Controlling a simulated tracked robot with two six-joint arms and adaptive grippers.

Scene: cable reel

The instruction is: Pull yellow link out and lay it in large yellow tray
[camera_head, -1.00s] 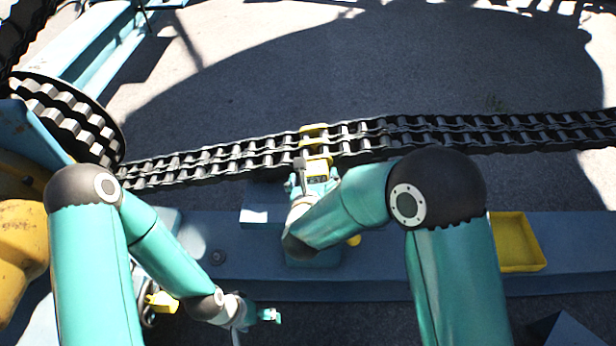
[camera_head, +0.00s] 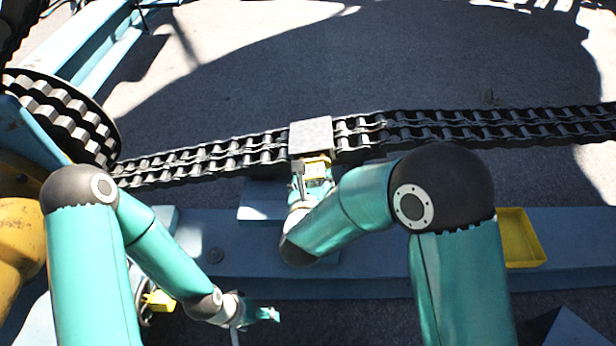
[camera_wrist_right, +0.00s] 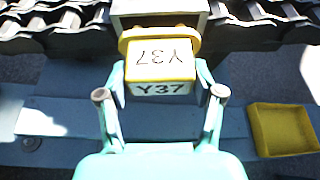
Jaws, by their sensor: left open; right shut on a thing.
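My right gripper (camera_head: 312,180) is shut on the yellow link (camera_head: 316,168), at the near edge of the black chain. In the right wrist view the link (camera_wrist_right: 160,62) shows a white face and a front label, both marked Y37, between the two fingers. A light grey square plate (camera_head: 311,136) covers the chain just beyond the link; I cannot tell whether they are joined. My left gripper (camera_head: 265,314) is open and empty at the lower left, away from the chain. The large yellow tray (camera_head: 520,240) is at the right, partly behind my right arm; no contents show.
The black chain (camera_head: 440,128) runs across the view from a toothed wheel (camera_head: 60,115) at the left. A blue beam (camera_head: 390,255) lies on the near side. A small yellow thing (camera_head: 160,300) is near my left forearm. The ground beyond the chain is clear.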

